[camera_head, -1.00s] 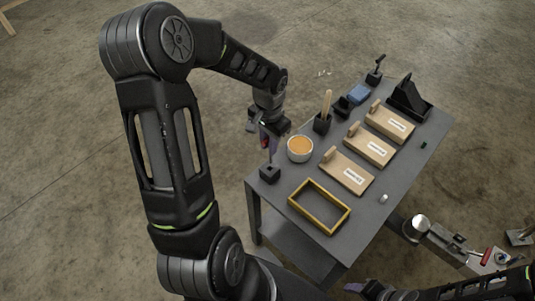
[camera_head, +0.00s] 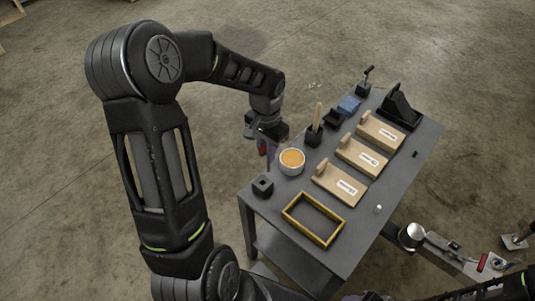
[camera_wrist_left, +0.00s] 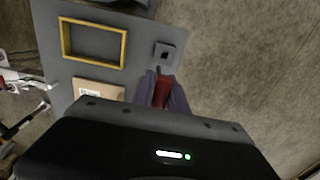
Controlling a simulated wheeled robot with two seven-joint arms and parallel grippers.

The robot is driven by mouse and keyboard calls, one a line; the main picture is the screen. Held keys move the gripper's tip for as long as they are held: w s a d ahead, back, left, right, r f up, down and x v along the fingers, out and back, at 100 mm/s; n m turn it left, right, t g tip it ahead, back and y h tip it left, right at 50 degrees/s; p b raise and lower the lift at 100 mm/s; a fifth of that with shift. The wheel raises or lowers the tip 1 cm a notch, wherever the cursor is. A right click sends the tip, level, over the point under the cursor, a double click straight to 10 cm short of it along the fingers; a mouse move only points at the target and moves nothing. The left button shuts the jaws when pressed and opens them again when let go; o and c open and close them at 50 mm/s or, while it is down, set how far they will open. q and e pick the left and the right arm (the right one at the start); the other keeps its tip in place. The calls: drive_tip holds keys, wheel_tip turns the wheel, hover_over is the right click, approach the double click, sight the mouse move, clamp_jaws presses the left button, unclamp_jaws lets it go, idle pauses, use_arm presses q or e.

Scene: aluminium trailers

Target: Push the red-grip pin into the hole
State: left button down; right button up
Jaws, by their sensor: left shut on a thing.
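My left gripper (camera_head: 264,145) is shut on the red-grip pin (camera_wrist_left: 161,92), off the table's left edge in the head view. In the left wrist view the red grip sits between the two purple-grey fingers (camera_wrist_left: 162,90). In the head view the red grip (camera_head: 262,147) shows as a small spot below the wrist. A small black block with a square hole (camera_head: 263,186) stands on the table corner, apart from the pin; it also shows in the wrist view (camera_wrist_left: 165,53). My right gripper is barely in view at the bottom edge; its jaws cannot be made out.
The grey table (camera_head: 360,220) holds a yellow frame (camera_head: 313,219), several wooden boards (camera_head: 340,182), an orange-filled bowl (camera_head: 291,161) and black holders. A metal trailer coupling (camera_head: 450,262) with a red handle (camera_head: 482,262) lies at the lower right. Floor left of the table is clear.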

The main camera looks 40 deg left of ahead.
use_arm(q)
drive_tip(key=w+d+r, duration=0.3)
drive_tip(key=w+d, duration=0.1)
drive_tip(key=d, duration=0.3)
drive_tip(key=w+d+r+n, duration=0.1)
drive_tip(key=w+d+r, duration=0.2)
drive_tip(key=w+d, duration=0.2)
drive_tip(key=d, duration=0.3)
drive_tip(key=shift+r, duration=0.4)
drive_tip(key=shift+w, duration=0.1)
